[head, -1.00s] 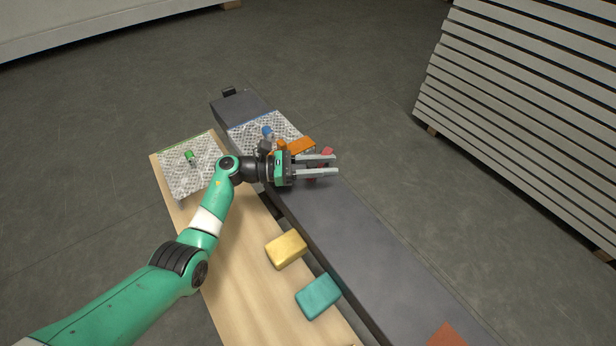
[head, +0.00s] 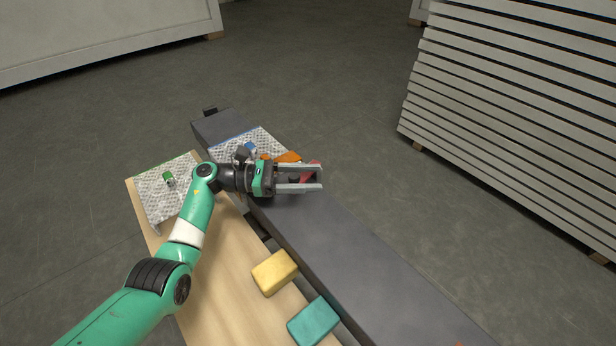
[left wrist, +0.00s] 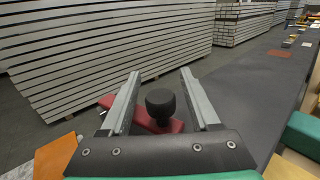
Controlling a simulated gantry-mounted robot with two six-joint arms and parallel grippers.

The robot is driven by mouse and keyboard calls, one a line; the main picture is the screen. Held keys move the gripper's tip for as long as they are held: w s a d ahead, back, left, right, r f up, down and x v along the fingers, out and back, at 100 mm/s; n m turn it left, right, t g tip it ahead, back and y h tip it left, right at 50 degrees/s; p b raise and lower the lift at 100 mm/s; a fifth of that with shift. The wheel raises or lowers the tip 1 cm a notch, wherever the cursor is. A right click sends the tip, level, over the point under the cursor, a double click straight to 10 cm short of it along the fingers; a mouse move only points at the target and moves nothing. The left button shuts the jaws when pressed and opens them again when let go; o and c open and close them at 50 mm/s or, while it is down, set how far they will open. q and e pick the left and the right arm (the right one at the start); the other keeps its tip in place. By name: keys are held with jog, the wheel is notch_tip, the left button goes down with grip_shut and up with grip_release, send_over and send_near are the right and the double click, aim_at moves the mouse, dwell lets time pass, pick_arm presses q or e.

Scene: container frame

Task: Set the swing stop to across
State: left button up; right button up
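A red bar with a black round knob, which looks like the swing stop (head: 312,171), lies on the dark grey beam and is partly hidden by my left gripper in the head view. The left wrist view shows the red bar (left wrist: 148,122) running slantwise behind the fingers, with the black knob (left wrist: 161,106) standing up between them. My left gripper (head: 319,177) is open, its two fingers on either side of the knob. A gap shows between the knob and each finger. My right gripper is in neither view.
An orange plate (head: 289,157) sits beside the left gripper. A yellow block (head: 274,273) and a teal block (head: 314,321) lie on the wooden board (head: 222,283).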

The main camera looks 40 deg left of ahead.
pick_arm(q)
jog(key=shift+s+a, duration=0.35)
jog(key=shift+a, duration=0.05)
jog(key=p+v, duration=0.1)
jog(key=v, duration=0.9)
jog(key=shift+s+a, duration=0.2)
jog(key=shift+s, duration=0.05)
jog(key=shift+c, duration=0.3)
